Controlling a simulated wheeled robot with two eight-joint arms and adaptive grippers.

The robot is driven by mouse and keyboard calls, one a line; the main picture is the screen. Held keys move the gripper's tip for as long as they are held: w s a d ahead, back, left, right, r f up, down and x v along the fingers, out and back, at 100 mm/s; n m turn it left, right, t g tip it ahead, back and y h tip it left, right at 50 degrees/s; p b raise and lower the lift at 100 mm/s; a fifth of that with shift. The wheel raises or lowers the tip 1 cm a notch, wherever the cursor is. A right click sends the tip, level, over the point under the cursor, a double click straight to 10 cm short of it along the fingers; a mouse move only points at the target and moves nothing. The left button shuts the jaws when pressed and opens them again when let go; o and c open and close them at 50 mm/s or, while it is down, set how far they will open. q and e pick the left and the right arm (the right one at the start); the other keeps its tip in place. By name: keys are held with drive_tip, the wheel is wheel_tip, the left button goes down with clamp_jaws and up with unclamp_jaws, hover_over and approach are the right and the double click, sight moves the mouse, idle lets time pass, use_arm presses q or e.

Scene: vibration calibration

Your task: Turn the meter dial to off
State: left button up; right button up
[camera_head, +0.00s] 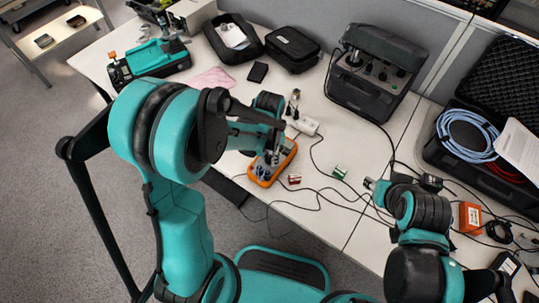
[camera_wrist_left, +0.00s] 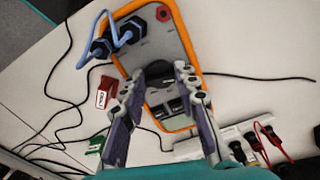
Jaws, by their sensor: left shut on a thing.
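The orange-edged meter (camera_head: 262,178) lies on the white table, under my left gripper (camera_head: 272,154). In the left wrist view the meter (camera_wrist_left: 150,32) shows its grey face, a red socket and dark plugs with a blue lead. My left gripper (camera_wrist_left: 160,72) has its fingers closed in at the middle of the meter face, on the meter dial. The fingers hide most of the dial, so its setting cannot be read. My right gripper (camera_head: 374,185) is over the right part of the table, apart from the meter; its fingers are too small to judge.
A white power strip (camera_head: 304,125) lies beyond the meter, and red (camera_head: 294,179) and green (camera_head: 339,172) small blocks lie right of it. Black cables cross the table. A black instrument case (camera_head: 375,75) stands behind. An open case with blue cable (camera_head: 466,136) is at right.

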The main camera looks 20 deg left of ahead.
use_arm(q)
drive_tip(key=shift+n, duration=0.4)
drive_tip(key=o, duration=1.2)
drive_tip(key=shift+c, duration=0.2)
wheel_tip(320, 180, up, 12)
